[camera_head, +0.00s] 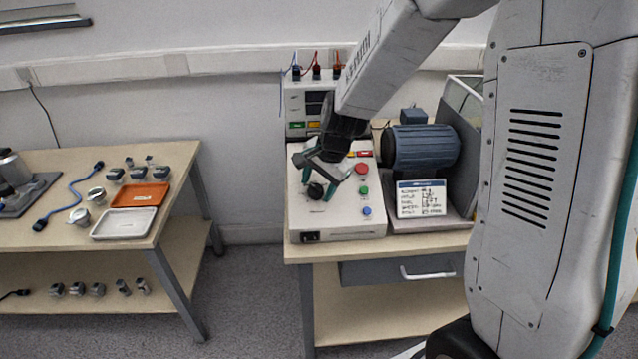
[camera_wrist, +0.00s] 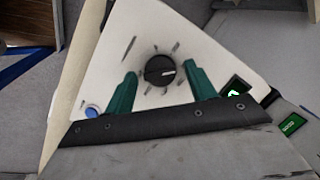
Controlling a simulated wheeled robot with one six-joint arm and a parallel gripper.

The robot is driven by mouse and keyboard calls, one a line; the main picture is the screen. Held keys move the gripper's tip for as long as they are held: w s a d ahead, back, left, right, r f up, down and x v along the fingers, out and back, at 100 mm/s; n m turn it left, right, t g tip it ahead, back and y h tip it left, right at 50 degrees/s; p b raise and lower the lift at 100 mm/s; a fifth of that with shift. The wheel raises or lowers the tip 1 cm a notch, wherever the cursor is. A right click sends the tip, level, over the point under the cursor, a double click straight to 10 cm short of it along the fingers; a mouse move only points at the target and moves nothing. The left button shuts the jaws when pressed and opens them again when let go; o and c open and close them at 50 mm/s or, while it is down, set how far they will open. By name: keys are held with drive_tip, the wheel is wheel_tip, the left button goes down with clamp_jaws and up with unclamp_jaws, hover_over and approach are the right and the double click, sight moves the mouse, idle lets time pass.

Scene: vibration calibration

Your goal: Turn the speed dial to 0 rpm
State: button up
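The speed dial (camera_head: 315,190) is a round black knob on the sloped top of the white control box (camera_head: 335,222). My gripper (camera_head: 325,182) is over the box; in the wrist view my gripper (camera_wrist: 158,84) is open, one finger on each side of the dial. A gap shows between each finger and the dial. The scale labels are too small to read.
The box also has a red button (camera_head: 361,168), a green button (camera_head: 364,190) and a blue button (camera_head: 367,211). A blue motor (camera_head: 425,147) and a written card (camera_head: 421,199) stand to the right. A meter with cables (camera_head: 296,103) stands behind. Another table (camera_head: 180,160) is at left.

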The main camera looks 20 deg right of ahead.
drive_tip(key=c, duration=0.8)
drive_tip(key=shift+n, duration=0.4)
drive_tip(key=n, duration=0.1)
drive_tip(key=n+g+h, duration=0.1)
drive_tip(key=n, duration=0.1)
drive_tip(key=shift+w+a+n, duration=0.1)
drive_tip(key=shift+w+n, duration=0.05)
drive_tip(key=shift+n, duration=0.15)
drive_tip(key=n+g+h, duration=0.1)
drive_tip(key=n, duration=0.3)
drive_tip(key=shift+a, duration=0.15)
drive_tip(key=n+h, duration=0.1)
drive_tip(key=n, duration=0.3)
drive_tip(key=shift+a+h, duration=0.2)
drive_tip(key=shift+h, duration=0.2)
drive_tip(key=shift+a+n+h, duration=0.1)
drive_tip(key=shift+n+h, duration=0.5)
drive_tip(key=shift+n, duration=1.5)
